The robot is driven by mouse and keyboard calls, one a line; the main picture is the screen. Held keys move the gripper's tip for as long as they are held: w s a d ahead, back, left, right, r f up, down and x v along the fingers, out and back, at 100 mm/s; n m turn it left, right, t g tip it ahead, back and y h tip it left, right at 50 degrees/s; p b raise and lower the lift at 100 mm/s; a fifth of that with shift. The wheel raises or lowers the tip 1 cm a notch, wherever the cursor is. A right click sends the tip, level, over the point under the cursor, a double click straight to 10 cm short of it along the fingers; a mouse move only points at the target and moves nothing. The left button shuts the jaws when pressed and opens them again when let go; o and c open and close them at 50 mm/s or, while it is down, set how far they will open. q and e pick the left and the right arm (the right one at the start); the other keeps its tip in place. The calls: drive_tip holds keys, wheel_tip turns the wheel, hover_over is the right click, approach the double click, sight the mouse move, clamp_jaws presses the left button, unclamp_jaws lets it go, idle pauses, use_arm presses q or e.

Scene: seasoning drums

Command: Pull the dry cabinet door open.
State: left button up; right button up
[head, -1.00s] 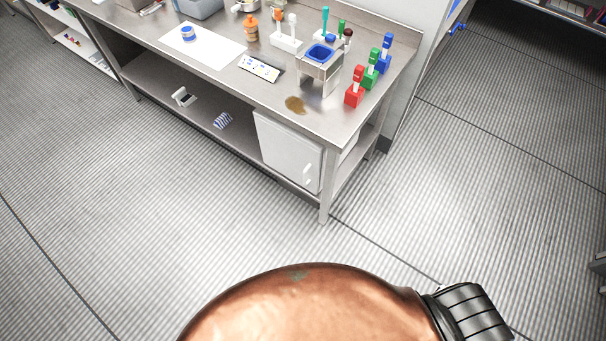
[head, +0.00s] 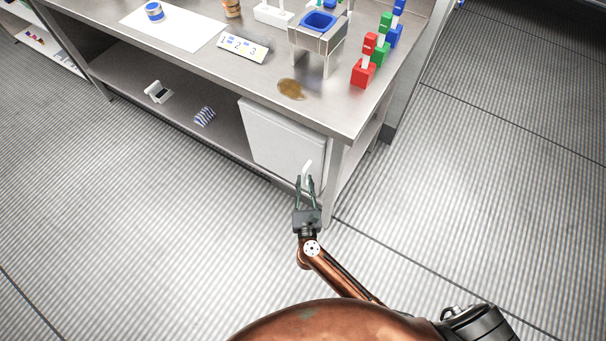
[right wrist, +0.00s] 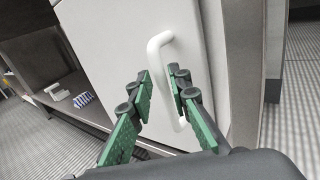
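The dry cabinet is a white box on the lower shelf of the steel table, and its door (head: 283,142) appears closed. Its white bar handle (head: 308,168) is near the door's right edge. In the right wrist view the door (right wrist: 115,40) fills the upper middle, with the handle (right wrist: 160,42) running down between the fingers. My right gripper (head: 305,181) is open at the handle, with its green-padded fingertips (right wrist: 160,78) on either side of it. I cannot tell whether they touch it. My left gripper is not in view.
The table leg (head: 331,185) stands close right of the handle. On the lower shelf (head: 222,142) lie a striped item (head: 204,116) and a white holder (head: 158,92). A brown spill (head: 291,89) and red blocks (head: 364,70) are on the tabletop. The floor in front is clear.

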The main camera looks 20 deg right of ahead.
sight(305, 177)
drive_tip(key=shift+b+x, duration=0.3)
drive_tip(key=shift+x, duration=1.4)
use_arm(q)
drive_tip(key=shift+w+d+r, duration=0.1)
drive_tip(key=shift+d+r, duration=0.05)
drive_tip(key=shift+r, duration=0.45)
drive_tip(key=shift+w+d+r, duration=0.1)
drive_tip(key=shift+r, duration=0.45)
use_arm(e)
clamp_jaws()
